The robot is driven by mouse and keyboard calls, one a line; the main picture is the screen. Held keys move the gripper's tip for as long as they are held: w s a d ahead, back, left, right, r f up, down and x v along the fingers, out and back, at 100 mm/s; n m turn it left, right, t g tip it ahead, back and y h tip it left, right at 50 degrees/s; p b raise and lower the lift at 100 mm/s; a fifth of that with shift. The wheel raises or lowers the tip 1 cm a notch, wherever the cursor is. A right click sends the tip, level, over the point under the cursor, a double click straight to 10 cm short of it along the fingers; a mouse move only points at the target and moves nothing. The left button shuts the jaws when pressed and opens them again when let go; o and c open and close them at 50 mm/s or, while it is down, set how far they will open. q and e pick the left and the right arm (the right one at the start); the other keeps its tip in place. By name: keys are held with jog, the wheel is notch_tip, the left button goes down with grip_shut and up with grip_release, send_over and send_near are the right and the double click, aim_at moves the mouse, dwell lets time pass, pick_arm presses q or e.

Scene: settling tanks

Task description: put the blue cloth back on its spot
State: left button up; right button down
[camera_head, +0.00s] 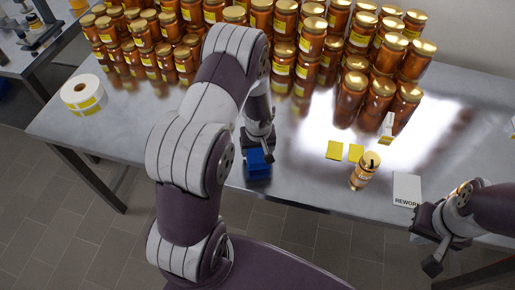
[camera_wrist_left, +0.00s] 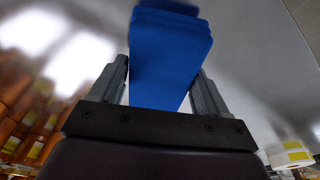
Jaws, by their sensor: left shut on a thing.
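The blue cloth (camera_head: 259,166), a folded block, is at the table's front edge, below the tips of my left gripper (camera_head: 258,152). In the left wrist view the blue cloth (camera_wrist_left: 172,55) sits between the two fingers of my left gripper (camera_wrist_left: 160,88), which is shut on it. I cannot tell whether the cloth touches the table. My right gripper (camera_head: 424,245) is at the lower right, off the front edge, with its fingers apart and nothing between them. No marked spot for the cloth can be made out.
Many amber jars (camera_head: 283,55) stand in rows at the back. A label roll (camera_head: 83,94) lies at the left. Two yellow labels (camera_head: 334,150), a single jar (camera_head: 364,171) and a REWORK card (camera_head: 407,188) are at the right. The front left tabletop is bare.

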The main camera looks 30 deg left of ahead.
aim_at(258, 154)
pick_arm(q)
jog(key=shift+w+f, duration=0.1)
jog(key=shift+f, duration=0.6)
jog(key=shift+a, duration=0.1)
jog(key=shift+f, duration=0.1)
jog(key=o, duration=0.9)
jog(key=shift+r, duration=0.35)
notch_tip(258, 154, up, 12)
jog(key=s+d+f, duration=0.1)
jog(key=s, duration=0.1)
jog(key=s+d+r+m+h, duration=0.1)
jog(key=s+d+r+m, duration=0.6)
jog(key=s, duration=0.4)
jog(key=shift+s, duration=0.25)
